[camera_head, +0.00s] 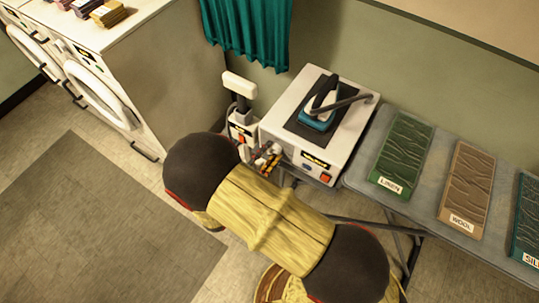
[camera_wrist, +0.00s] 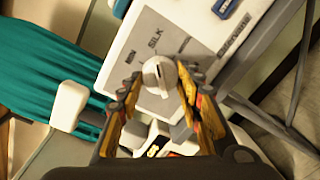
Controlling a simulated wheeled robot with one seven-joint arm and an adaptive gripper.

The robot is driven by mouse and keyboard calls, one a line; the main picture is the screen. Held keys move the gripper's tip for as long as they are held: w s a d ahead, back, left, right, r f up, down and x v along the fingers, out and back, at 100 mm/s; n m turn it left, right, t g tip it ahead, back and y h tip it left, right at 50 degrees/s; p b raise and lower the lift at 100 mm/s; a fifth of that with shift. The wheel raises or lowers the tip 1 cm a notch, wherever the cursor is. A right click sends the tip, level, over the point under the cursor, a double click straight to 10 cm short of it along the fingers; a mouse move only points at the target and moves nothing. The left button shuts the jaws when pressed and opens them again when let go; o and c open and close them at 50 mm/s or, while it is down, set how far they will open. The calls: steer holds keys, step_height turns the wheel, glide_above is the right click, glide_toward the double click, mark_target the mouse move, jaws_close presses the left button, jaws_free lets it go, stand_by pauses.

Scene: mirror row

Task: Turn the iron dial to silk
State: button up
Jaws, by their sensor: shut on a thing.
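I cannot tell exactly where the dial points. My gripper (camera_wrist: 160,82) has its fingers on either side of the dial and is shut on it. In the head view my gripper (camera_head: 268,160) is at the front of the white station (camera_head: 275,125), with the dial hidden there.
To the right, an ironing board (camera_head: 421,190) carries mats marked LINEN (camera_head: 403,150) and WOOL (camera_head: 467,188), and a partly cut-off teal one (camera_head: 527,225). A teal curtain (camera_head: 250,30) hangs behind. White washers (camera_head: 95,90) stand left.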

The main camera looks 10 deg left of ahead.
steer(key=shift+m, duration=0.6)
steer(key=o, duration=1.2)
steer(key=shift+c, duration=0.2)
steer(key=shift+s, duration=0.1)
steer(key=v, duration=1.1)
steer(key=shift+s, duration=0.35)
steer(key=shift+a, duration=0.15)
